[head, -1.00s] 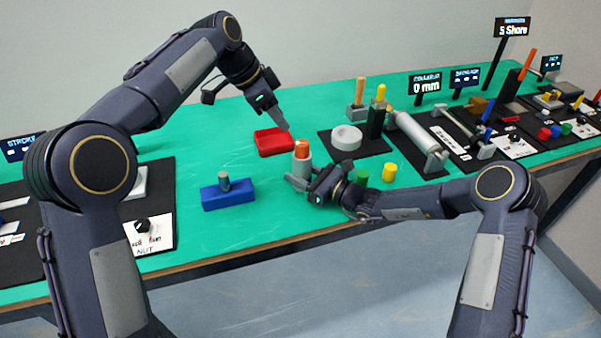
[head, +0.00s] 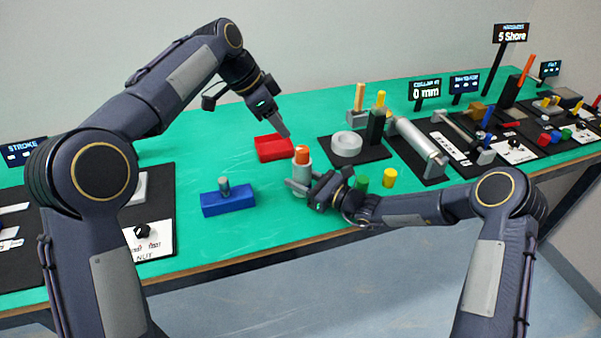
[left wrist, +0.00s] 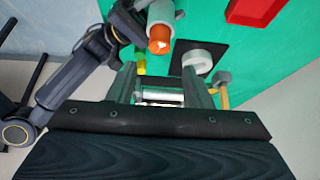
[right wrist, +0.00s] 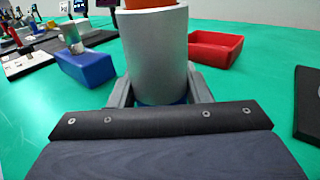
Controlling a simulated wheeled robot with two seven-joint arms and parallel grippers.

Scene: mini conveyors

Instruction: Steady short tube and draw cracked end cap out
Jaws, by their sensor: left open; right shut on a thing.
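The short tube (head: 302,169) is a light grey cylinder standing upright on the green table. An orange end cap (head: 301,153) sits in its top. My right gripper (head: 297,186) is shut on the lower part of the tube; the right wrist view shows its fingers on both sides of the tube (right wrist: 155,55). My left gripper (head: 280,122) is open and empty, above and left of the cap. In the left wrist view, the cap (left wrist: 160,38) shows a pale mark on its top and lies beyond the left fingers (left wrist: 172,85).
A red tray (head: 275,148) stands just behind the tube. A blue block with a grey peg (head: 228,198) is at left. A white ring (head: 346,144) lies on a black mat.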

